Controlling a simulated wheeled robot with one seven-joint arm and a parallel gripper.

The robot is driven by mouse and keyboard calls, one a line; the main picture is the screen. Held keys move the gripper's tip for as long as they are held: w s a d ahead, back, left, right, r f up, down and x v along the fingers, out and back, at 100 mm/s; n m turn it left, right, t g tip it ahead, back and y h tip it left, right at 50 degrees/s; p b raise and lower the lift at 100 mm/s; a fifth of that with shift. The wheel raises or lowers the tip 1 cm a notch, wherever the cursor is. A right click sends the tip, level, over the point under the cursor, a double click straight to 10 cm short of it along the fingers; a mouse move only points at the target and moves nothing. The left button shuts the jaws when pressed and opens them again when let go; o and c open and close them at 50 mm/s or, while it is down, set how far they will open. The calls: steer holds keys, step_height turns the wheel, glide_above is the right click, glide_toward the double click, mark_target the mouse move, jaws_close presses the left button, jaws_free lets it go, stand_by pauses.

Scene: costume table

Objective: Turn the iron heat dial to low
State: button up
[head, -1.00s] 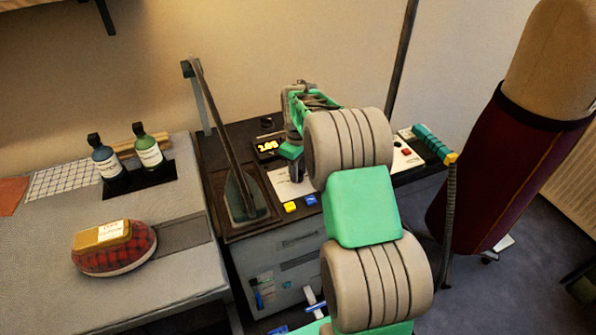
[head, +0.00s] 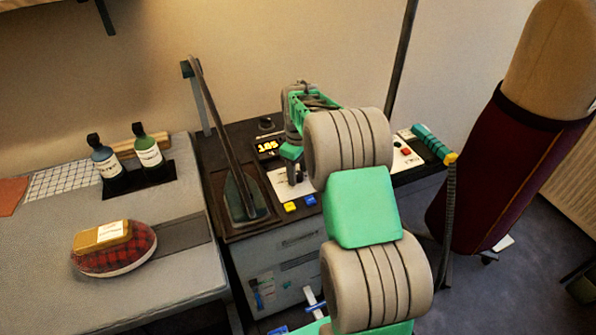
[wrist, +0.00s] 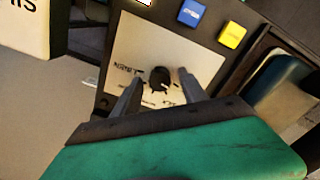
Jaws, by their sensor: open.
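The heat dial (wrist: 159,79) is a small dark round knob on a pale plate with small black lettering in the wrist view. The lettering is too blurred to read surely, so I cannot tell the setting. My gripper (wrist: 161,76) is open, with one finger on each side of the dial in the picture. I cannot tell whether either finger touches it. In the head view my arm hides part of the pale plate (head: 280,184). The iron (head: 244,196) stands on the left of the station.
A yellow button (head: 290,207) and a blue button (head: 310,200) lie at the plate's front edge. Two bottles (head: 148,150) and a red tartan cushion (head: 115,250) are on the grey board at left. A dark red dress form (head: 500,180) stands at right.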

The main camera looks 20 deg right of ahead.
mark_target(298, 174)
steer(key=shift+r, duration=0.1)
step_height(298, 174, up, 8)
steer(key=shift+f+b, duration=0.25)
steer(key=shift+b, duration=0.25)
steer(key=shift+r, duration=0.1)
steer(key=shift+s+a+r, duration=0.1)
steer(key=shift+a, duration=0.05)
steer(key=s+a+r+m+t, duration=0.1)
steer(key=s+a+r+m, duration=0.1)
steer(key=s+a+r, duration=0.3)
steer(key=s+a+r+m+t, duration=0.1)
steer(key=s+a, duration=0.2)
steer(key=s, duration=0.3)
steer(key=s+a+f+m, duration=0.2)
steer(key=s, duration=0.4)
steer(key=s+a+f+m+t, duration=0.1)
steer(key=s+a+f+m, duration=0.1)
steer(key=s, duration=0.5)
